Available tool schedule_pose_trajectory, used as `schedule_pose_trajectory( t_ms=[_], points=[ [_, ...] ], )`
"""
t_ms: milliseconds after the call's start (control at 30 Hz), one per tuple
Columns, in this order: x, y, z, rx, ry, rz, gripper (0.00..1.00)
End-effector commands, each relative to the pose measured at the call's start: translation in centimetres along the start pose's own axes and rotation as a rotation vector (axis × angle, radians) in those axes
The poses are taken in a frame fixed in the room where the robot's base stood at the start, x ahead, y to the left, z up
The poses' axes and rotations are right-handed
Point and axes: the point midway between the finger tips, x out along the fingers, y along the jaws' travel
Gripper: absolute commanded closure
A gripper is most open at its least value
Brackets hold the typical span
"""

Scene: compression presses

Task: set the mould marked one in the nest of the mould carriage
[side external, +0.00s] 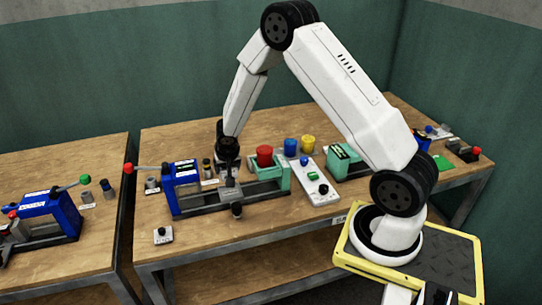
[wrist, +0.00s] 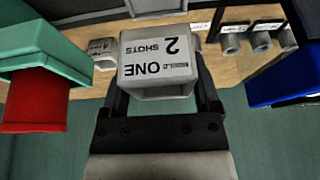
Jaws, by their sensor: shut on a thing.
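My gripper (wrist: 160,105) is shut on the mould marked one (wrist: 157,72), a light grey block. Its top reads "MOULD ONE" and "2 SHOTS" in the wrist view. In the side view my gripper (side external: 229,172) is low over the middle of the press, between its blue body (side external: 183,188) and its green end (side external: 278,180). The mould is small and partly hidden there, and I cannot tell whether it touches anything below. A grey part with a dark knob (side external: 237,210) sticks out at the press front, perhaps the mould carriage; its nest is not clearly visible.
A control box (side external: 318,186) is to the right. A red-knobbed lever (side external: 140,168) extends left.

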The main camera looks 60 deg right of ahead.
Motion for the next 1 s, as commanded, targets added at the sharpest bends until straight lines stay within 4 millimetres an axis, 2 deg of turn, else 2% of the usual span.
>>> schedule_pose_trajectory(
  t_ms=[367,1000],
  points=[
    [0.5,0.0,0.1,-0.001,0.001,0.000,0.97],
    [4.2,0.0,1.7,-0.002,-0.001,0.000,0.97]
  ],
)
